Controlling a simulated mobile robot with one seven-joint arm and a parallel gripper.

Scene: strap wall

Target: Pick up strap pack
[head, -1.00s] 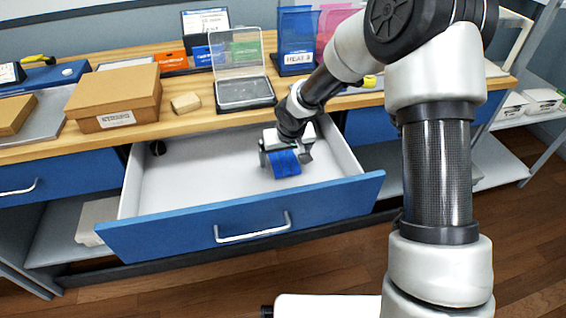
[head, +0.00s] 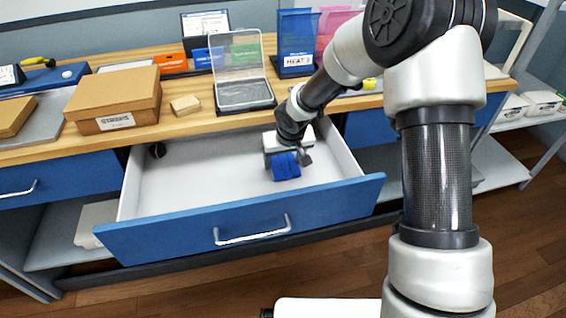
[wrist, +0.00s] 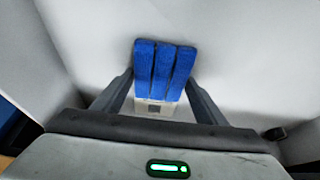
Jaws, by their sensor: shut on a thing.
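The strap pack (head: 286,166) is a blue bundle inside the open drawer, toward its right side. In the wrist view it shows as blue strips side by side (wrist: 164,68) with a pale band at their near end. My gripper (head: 284,158) reaches down into the drawer with its jaws shut on the pack. In the wrist view a dark finger stands on each side of the pack's near end (wrist: 163,90). I cannot tell whether the pack touches the drawer floor.
The blue-fronted drawer (head: 250,227) is pulled out, with a small dark round thing (head: 157,150) at its back left. On the wooden worktop stand a cardboard box (head: 115,98), a small tan block (head: 185,104) and a clear-lidded case (head: 243,92). The drawer's left half is mostly clear.

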